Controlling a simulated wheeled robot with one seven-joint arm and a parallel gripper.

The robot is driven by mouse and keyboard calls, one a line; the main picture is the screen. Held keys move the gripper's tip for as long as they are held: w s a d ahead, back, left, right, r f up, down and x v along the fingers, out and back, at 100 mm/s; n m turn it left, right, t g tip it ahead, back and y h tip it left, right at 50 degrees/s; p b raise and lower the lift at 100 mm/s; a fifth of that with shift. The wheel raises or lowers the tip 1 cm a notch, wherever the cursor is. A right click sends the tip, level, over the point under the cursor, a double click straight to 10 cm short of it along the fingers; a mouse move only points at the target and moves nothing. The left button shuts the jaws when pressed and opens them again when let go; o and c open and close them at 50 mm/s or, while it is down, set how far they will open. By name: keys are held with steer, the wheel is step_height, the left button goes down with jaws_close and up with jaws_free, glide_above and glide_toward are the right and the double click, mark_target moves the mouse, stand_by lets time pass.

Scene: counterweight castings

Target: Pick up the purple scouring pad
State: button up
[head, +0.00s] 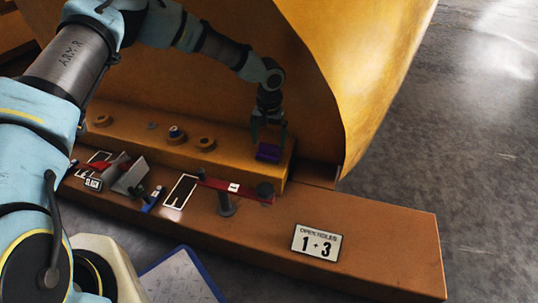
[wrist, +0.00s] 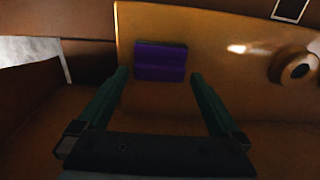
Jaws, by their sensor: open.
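The purple scouring pad (head: 268,152) lies on the upper orange ledge near its right end. In the wrist view the pad (wrist: 161,62) is a flat purple rectangle just beyond the fingertips, nearer the left finger. My gripper (head: 268,128) is above the pad in the head view, pointing down. In the wrist view my gripper (wrist: 164,74) has its two green fingers spread wide with nothing between them. The pad appears apart from the fingers.
Round knobs (head: 205,144) stand on the ledge left of the pad. A red bar on a post (head: 226,203) and a grey bracket (head: 130,175) stand on the lower ledge. A large yellow curved casting (head: 370,60) rises behind.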

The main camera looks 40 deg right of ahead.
mark_target(269, 145)
step_height(269, 145, down, 3)
steer(key=shift+f+b, duration=0.1)
steer(key=shift+b, duration=0.35)
steer(key=c, duration=1.2)
